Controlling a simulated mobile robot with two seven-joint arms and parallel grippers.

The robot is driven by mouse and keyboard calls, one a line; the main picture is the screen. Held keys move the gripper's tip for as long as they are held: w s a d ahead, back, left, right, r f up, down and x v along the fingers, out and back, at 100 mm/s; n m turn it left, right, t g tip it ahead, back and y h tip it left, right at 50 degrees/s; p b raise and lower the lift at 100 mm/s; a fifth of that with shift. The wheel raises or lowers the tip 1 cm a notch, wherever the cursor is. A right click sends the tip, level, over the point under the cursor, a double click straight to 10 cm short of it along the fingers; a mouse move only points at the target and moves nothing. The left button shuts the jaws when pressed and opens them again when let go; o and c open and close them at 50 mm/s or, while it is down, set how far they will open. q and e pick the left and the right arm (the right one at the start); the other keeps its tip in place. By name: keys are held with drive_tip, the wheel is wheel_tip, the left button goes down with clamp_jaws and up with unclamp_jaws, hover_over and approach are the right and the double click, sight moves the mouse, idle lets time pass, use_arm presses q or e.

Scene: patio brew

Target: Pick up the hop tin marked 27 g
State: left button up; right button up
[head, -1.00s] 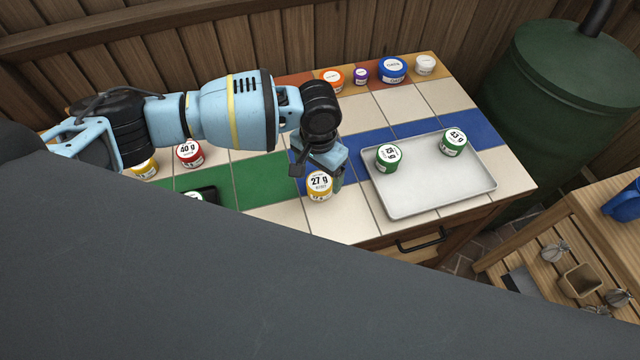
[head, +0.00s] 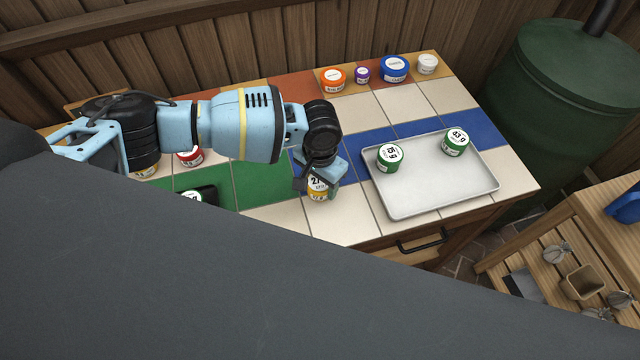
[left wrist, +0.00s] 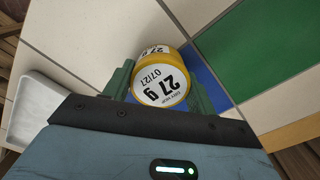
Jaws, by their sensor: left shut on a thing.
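The yellow hop tin with a white lid marked 27 g (head: 317,192) stands on the tiled table, near its front edge and left of the tray. In the left wrist view the tin (left wrist: 160,84) sits between the two green fingers, its lid facing the camera. My left gripper (head: 319,184) is shut on the tin from above and hides part of its lid in the head view. I cannot see any gap between the tin and the table. My right gripper is not in view.
A pale tray (head: 420,205) right of the gripper holds two green tins, marked 15 g (head: 389,157) and 43 g (head: 456,142). A red tin (head: 190,157) stands left, partly behind my arm. Several tubs, including a blue one (head: 395,69), line the back edge.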

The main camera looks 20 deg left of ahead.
use_arm(q)
drive_tip(key=shift+c, duration=0.6)
drive_tip(key=shift+r, duration=0.1)
drive_tip(key=shift+r, duration=0.5)
wheel_tip(320, 180, up, 2)
drive_tip(key=shift+r, duration=0.1)
drive_tip(key=s+d, duration=0.2)
drive_tip(key=d, duration=0.3)
drive_tip(key=s+d+r, duration=0.1)
drive_tip(key=s+d, duration=0.1)
drive_tip(key=d, duration=0.3)
drive_tip(key=s+d, duration=0.2)
drive_tip(key=d, duration=0.3)
drive_tip(key=shift+r, duration=0.3)
drive_tip(key=shift+a, duration=0.1)
